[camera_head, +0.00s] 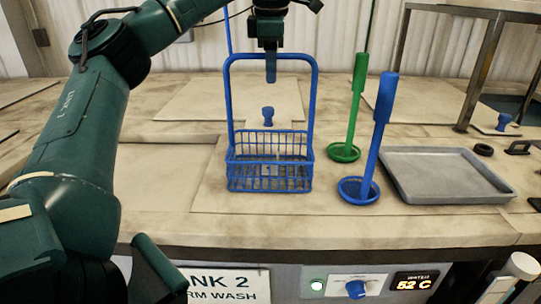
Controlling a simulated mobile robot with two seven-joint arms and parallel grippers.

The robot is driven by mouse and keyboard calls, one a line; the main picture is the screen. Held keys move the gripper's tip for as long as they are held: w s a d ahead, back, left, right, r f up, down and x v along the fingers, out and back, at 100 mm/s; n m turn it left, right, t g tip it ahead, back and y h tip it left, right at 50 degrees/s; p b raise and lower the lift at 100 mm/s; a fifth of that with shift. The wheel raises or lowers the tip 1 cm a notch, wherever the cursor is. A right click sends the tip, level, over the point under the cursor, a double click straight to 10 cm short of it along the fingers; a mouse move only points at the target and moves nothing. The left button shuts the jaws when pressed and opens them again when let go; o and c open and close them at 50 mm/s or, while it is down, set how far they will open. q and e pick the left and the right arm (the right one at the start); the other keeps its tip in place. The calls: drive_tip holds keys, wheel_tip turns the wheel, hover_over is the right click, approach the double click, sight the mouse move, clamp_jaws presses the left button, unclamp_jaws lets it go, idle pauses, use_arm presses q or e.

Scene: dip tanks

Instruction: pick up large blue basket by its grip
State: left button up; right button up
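The large blue basket (269,178) stands upright on the worktop, its wire body at the bottom and a tall arched handle rising from it. The grip is the top bar (300,57) of the handle. My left gripper (270,72) comes down from above at the middle of this bar. One finger shows in front of the bar and points down; the other finger is hidden. I cannot tell whether the fingers touch the bar or how far apart they are. My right gripper is not in view.
Right of the basket stand a green-handled tool (356,105) and a blue-handled tool (378,135) with round bases. A grey tray (450,198) lies farther right. A small blue knob (268,117) shows through the handle. The worktop left of the basket is clear.

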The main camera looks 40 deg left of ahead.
use_arm(q)
clamp_jaws()
drive_tip(key=shift+r, duration=0.1)
idle(1.2)
